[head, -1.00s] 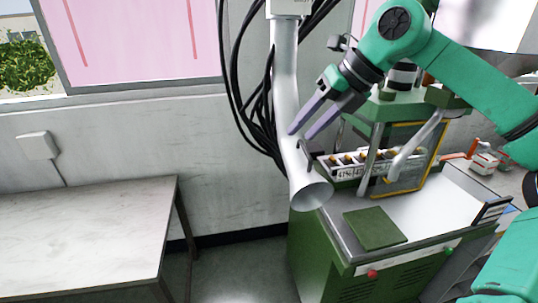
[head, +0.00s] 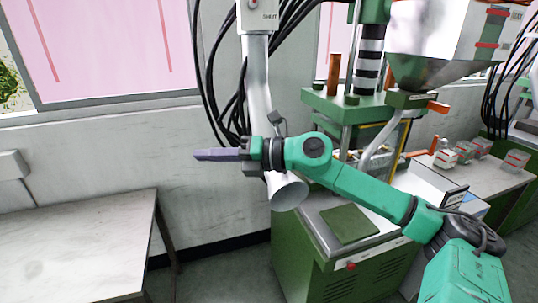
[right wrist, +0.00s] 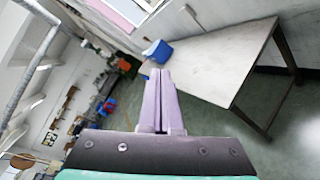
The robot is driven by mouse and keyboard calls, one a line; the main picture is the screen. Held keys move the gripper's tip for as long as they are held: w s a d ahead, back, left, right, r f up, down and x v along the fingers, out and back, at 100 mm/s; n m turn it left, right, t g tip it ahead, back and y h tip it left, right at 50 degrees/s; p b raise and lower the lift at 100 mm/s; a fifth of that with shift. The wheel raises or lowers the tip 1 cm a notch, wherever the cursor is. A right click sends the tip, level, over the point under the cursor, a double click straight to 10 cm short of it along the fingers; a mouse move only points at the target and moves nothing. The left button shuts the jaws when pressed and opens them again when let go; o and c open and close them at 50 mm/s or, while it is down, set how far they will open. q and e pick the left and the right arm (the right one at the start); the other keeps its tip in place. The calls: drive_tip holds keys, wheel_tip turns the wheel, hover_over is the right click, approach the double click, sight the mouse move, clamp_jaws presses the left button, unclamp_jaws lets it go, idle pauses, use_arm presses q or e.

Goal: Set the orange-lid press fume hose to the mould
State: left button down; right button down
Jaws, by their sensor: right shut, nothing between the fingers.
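The grey-white fume hose (head: 258,85) hangs down the wall in the head view. Its open, flared mouth (head: 289,194) is by the left corner of the near green press (head: 310,240). My right gripper (head: 197,155) points left, its wrist crossing in front of the hose. Its lilac fingers are together and empty; they also show together in the right wrist view (right wrist: 161,85). I cannot tell whether the wrist touches the hose. The mould area behind the press's yellow-edged guard is mostly hidden by my right arm. No clearly orange lid can be made out. My left gripper is not in view.
A bare pale table (head: 75,240) stands at the left, with floor between it and the press. A green plate (head: 349,223) lies on the press top. A metal hopper (head: 450,45) hangs above the press. Black cables (head: 222,90) run beside the hose. A blue bin (right wrist: 157,52) is near the table.

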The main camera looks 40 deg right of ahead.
drive_tip(key=s+d+f+m+t+h, duration=0.25)
drive_tip(key=d+m+h, duration=0.25)
drive_tip(key=m+h, duration=0.6)
drive_tip(key=s+d+f+m+t+h, duration=0.1)
drive_tip(key=s+d+f+m+h, duration=0.35)
drive_tip(key=m+h, duration=0.55)
drive_tip(key=m+y+p, duration=0.1)
drive_tip(key=m+p, duration=0.1)
drive_tip(key=p, duration=0.2)
hover_over(275, 173)
drive_tip(key=w+a, duration=0.1)
drive_tip(key=a, duration=0.3)
drive_tip(key=d, duration=0.1)
drive_tip(key=d+p, duration=0.1)
drive_tip(key=d+f, duration=0.1)
drive_tip(key=shift+s+d, duration=0.1)
drive_tip(key=shift+s, duration=0.25)
drive_tip(key=shift+s+d+f, duration=0.1)
drive_tip(key=shift+s+d, duration=0.2)
drive_tip(key=shift+d, duration=0.25)
drive_tip(key=shift+w+a, duration=0.1)
drive_tip(key=shift+w, duration=0.05)
drive_tip(key=shift+y, duration=0.4)
